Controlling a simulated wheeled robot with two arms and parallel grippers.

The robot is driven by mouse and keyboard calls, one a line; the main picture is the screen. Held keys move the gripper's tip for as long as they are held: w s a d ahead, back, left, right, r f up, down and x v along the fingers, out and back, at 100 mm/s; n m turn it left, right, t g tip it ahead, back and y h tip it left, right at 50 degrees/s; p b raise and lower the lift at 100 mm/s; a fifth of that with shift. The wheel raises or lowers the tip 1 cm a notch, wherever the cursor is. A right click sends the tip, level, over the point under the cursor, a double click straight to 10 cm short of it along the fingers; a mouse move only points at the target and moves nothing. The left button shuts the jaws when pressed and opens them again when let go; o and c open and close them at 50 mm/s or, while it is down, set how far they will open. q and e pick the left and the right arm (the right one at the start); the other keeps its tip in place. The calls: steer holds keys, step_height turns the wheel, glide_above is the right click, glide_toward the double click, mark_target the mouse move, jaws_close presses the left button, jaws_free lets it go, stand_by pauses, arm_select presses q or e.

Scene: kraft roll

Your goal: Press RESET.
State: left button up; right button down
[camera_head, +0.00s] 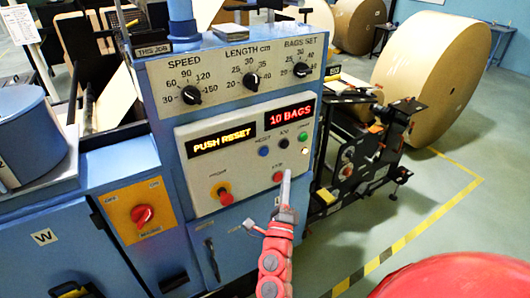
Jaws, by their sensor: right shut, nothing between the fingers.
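The grey control panel (240,160) is on the front of the blue machine. Its small labels are hard to read. A blue button (263,151), which seems to be the one labelled RESET, sits below the displays. To its right are a black button (284,143) and a green button (303,136). A red button (277,176) is lower down. The amber display (222,140) reads PUSH RESET. My right gripper (287,173) is shut and empty, pointing up in front of the panel. Its tip appears beside the red button, below and right of the blue one. My left gripper is out of view.
A red display (290,114) reads 10 BAGS. Three black dials sit on the plate above (235,72). A red mushroom knob (226,198) and an orange plate with a red switch (142,214) are at the left. A large kraft roll (440,80) stands behind at right.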

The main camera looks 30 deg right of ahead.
mark_target(264, 152)
steer(key=shift+w, duration=0.15)
steer(key=w, duration=0.8)
steer(key=shift+w+a+b, duration=0.15)
steer(key=shift+w+b, duration=0.1)
steer(key=shift+b, duration=0.1)
stand_by(1.9)
steer(key=shift+w+b, duration=0.35)
steer(key=shift+w, duration=0.05)
